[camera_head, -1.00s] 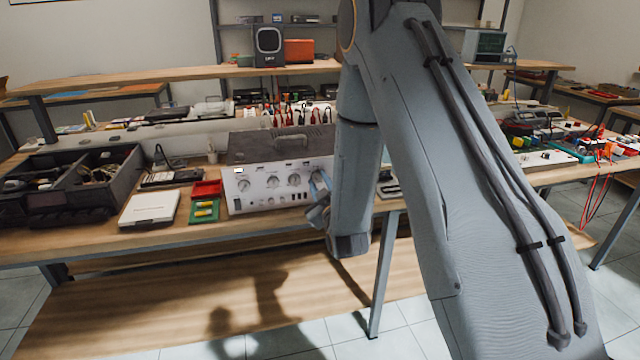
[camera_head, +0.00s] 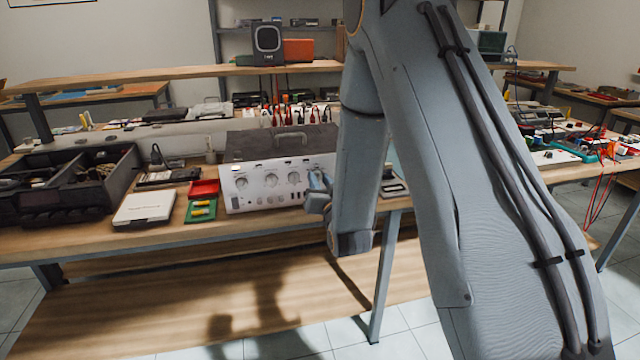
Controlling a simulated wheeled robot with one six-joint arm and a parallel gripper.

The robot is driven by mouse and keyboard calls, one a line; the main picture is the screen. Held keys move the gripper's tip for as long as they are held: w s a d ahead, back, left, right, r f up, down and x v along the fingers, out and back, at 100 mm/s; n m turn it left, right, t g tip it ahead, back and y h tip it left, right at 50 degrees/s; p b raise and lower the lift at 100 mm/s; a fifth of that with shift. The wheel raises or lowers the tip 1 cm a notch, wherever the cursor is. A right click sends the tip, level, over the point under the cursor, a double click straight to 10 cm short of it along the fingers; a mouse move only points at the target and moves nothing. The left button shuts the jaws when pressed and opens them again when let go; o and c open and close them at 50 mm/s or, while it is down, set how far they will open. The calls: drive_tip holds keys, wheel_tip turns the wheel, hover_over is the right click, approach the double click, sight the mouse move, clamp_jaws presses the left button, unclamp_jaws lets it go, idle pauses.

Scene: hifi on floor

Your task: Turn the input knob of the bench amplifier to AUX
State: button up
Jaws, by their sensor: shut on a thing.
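The bench amplifier (camera_head: 272,172) stands on the workbench left of my arm, with a dark top and a pale front panel. Several round knobs show on its front, among them a left knob (camera_head: 241,183), a middle knob (camera_head: 271,180) and a knob further right (camera_head: 294,178). My gripper (camera_head: 318,182) is at the right end of the panel, its fingers shut on what appears to be the rightmost knob. The knob between the fingers is hidden by them and by my wrist. The lettering and pointer position are too small to read.
Red and green trays (camera_head: 203,199) and a white flat box (camera_head: 145,207) lie left of the amplifier. A dark divided bin (camera_head: 110,165) stands further left. Red and black leads (camera_head: 290,115) hang behind the amplifier. Bare bench edge (camera_head: 250,226) runs in front.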

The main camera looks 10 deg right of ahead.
drive_tip(key=m+b, duration=0.1)
drive_tip(key=m, duration=0.3)
drive_tip(key=shift+m, duration=0.3)
drive_tip(key=m+b, duration=0.1)
drive_tip(key=m, duration=0.3)
drive_tip(key=shift+m, duration=0.3)
drive_tip(key=o, duration=1)
drive_tip(key=shift+o, duration=0.2)
drive_tip(key=s+b, duration=0.1)
drive_tip(key=s, duration=0.7)
drive_tip(key=shift+b, duration=0.3)
drive_tip(key=shift+w, duration=0.1)
